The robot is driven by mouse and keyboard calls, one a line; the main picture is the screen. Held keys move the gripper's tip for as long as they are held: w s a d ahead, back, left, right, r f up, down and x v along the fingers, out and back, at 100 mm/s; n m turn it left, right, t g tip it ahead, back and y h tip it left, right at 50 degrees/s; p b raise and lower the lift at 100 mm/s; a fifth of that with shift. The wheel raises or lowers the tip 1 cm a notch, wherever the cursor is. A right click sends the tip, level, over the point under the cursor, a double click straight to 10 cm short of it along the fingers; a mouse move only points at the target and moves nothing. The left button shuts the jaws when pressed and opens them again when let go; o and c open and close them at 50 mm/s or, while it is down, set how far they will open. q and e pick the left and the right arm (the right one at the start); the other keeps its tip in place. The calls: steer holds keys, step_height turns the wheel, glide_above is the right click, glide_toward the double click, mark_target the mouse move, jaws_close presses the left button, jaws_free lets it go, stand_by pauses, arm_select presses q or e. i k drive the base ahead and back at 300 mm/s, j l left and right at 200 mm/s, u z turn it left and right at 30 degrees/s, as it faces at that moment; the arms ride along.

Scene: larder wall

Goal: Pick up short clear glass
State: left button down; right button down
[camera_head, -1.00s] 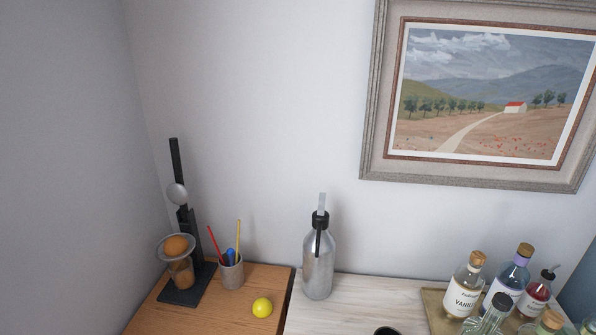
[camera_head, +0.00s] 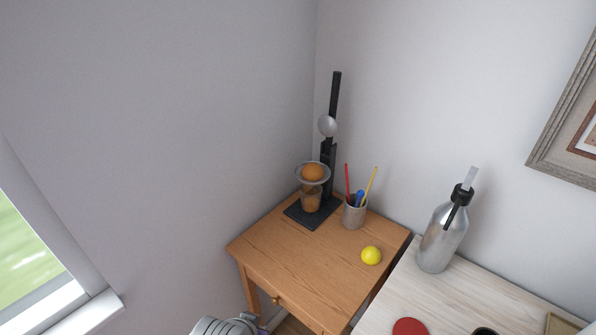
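A short clear glass (camera_head: 310,201) stands on the base of a black upright press stand (camera_head: 328,160) at the back of the small wooden table. A grey rounded part at the bottom edge appears to be my arm. No gripper fingers show, so neither gripper is seen at the glass.
A cup with pens (camera_head: 354,215) stands close right of the press, and a yellow ball (camera_head: 371,255) lies nearer. The wooden table's (camera_head: 300,265) front is clear. A silver bottle (camera_head: 442,240) and red disc (camera_head: 409,328) are on the pale counter (camera_head: 470,290). A window is left.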

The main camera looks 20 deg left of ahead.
mark_target(311, 199)
steer(key=i+j+u, duration=0.1)
steer(key=j+u, duration=0.15)
steer(key=i+j+u, duration=0.15)
steer(key=j+u, duration=0.15)
steer(key=i+j+u, duration=0.25)
steer(key=k+j, duration=0.1)
